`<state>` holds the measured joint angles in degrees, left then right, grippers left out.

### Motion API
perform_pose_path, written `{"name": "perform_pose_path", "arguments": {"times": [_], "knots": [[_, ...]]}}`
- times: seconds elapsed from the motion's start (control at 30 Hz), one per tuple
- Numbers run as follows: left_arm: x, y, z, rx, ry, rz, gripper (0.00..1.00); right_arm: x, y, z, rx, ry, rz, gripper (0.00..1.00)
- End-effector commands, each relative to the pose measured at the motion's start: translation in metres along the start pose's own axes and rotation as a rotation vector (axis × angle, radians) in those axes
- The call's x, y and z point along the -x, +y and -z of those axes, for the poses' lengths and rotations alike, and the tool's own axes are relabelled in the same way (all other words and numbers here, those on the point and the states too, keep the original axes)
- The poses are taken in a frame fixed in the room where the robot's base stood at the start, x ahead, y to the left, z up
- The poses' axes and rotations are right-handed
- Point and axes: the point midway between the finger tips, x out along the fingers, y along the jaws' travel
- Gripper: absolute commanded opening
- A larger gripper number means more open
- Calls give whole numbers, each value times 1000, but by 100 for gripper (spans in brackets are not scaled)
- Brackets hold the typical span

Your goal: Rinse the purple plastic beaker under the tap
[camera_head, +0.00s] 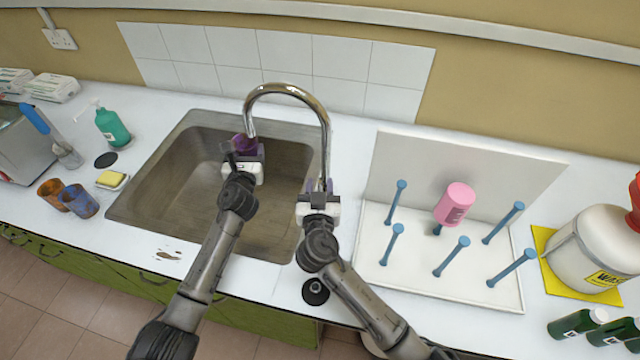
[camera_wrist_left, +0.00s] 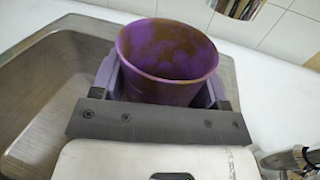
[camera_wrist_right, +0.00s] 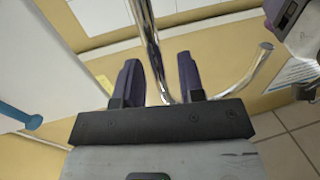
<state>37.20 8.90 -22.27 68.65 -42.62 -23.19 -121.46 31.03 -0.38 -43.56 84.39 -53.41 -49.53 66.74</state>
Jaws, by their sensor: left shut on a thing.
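The purple beaker (camera_wrist_left: 165,80) has brown stains inside. My left gripper (camera_head: 244,152) is shut on its sides and holds it upright over the sink (camera_head: 170,165). In the head view the beaker (camera_head: 246,141) is just below the outlet of the chrome tap (camera_head: 328,130). The tap's end also shows in the left wrist view (camera_wrist_left: 238,7). No water stream is visible. My right gripper (camera_head: 318,187) is at the tap's upright pipe. In the right wrist view its fingers (camera_wrist_right: 158,85) are open, with the pipe (camera_wrist_right: 150,45) between them in the picture; contact cannot be told.
A white drying rack (camera_head: 440,280) with blue pegs stands to the right, with a pink bottle (camera_head: 455,203) on one peg. Two stained beakers (camera_head: 78,201), a yellow sponge (camera_head: 111,179) and a green soap bottle (camera_head: 112,127) are left of the sink. A white canister (camera_head: 590,250) stands far right.

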Motion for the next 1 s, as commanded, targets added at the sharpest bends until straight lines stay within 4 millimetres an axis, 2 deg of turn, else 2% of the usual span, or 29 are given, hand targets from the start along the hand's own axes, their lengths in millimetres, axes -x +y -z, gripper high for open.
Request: {"name": "perform_pose_path", "arguments": {"times": [0.4, 0.8, 1.0], "knots": [[0, 0, 0, 0, 0, 0, 45, -7, 0, 0, 0, -1, -1, 36], [0, 0, 0, 0, 0, 0, 45, -7, 0, 0, 0, -1, -1, 0], [0, 0, 0, 0, 0, 0, 45, -7, 0, 0, 0, -1, -1, 0]]}}
